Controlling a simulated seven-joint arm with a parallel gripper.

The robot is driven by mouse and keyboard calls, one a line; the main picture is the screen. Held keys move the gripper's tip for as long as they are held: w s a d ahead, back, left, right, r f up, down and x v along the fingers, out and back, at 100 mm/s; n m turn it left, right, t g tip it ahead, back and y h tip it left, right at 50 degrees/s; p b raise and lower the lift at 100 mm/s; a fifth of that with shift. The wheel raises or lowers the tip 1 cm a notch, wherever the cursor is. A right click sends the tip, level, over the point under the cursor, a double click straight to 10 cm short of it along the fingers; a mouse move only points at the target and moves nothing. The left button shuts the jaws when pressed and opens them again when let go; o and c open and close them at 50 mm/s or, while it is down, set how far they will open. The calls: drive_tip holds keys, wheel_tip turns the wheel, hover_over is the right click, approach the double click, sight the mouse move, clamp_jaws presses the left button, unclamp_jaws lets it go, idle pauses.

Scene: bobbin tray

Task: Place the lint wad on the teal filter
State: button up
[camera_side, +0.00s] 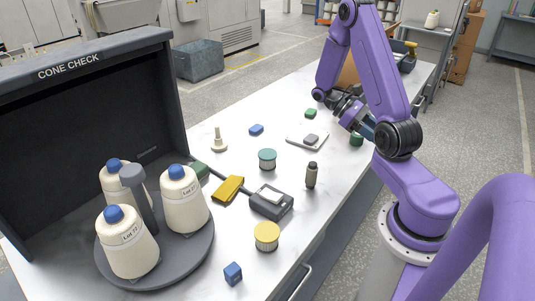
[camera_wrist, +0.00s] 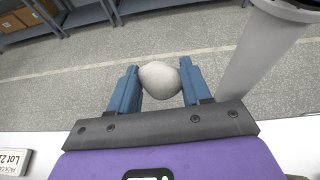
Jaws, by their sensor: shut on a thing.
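The lint wad (camera_wrist: 160,79) is a pale grey, rounded lump in the wrist view. My gripper (camera_wrist: 158,84) is shut on it, with one blue finger on each side. In the side view my gripper (camera_side: 363,126) is held at the right edge of the table, and I cannot make out the wad there. The teal filter (camera_side: 267,161), a short canister with a teal top, stands upright mid-table, to the left of and nearer than my gripper. Nothing rests on its top.
A green-topped canister (camera_side: 357,140) stands near my gripper. Cones fill the left turntable (camera_side: 170,270).

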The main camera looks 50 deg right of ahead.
drive_tip(key=w+a+m+t+y, duration=0.3)
drive_tip(key=a+m+y, duration=0.1)
drive_tip(key=a, duration=0.1)
drive_tip(key=w+a+m+t+y, duration=0.2)
drive_tip(key=w+a+m+y, duration=0.1)
drive_tip(key=a+m+y, duration=0.2)
drive_tip(key=w+a+m+t+y, duration=0.3)
drive_tip(key=w+a+m+y, duration=0.1)
drive_tip(key=a+m, duration=0.1)
drive_tip(key=shift+a+f+t, duration=0.15)
drive_tip(key=shift+t, duration=0.15)
drive_tip(key=w+a+r+m+t+y, duration=0.1)
drive_tip(key=w+a+r+m+t, duration=0.1)
drive_tip(key=w+m+t, duration=0.5)
wheel_tip(320, 180, up, 4)
drive_tip(key=f+m+t+h, duration=0.1)
drive_tip(key=m+t+h, duration=0.2)
drive_tip(key=m+t, duration=0.35)
hover_over(272, 153)
wheel_tip(272, 153, down, 3)
drive_tip(key=shift+t, duration=0.35)
drive_tip(key=shift+f, duration=0.65)
drive_tip(key=shift+d+f+n, duration=0.1)
drive_tip(key=shift+f+n, duration=0.05)
drive_tip(key=shift+n, duration=0.4)
drive_tip(key=shift+f, duration=3.95)
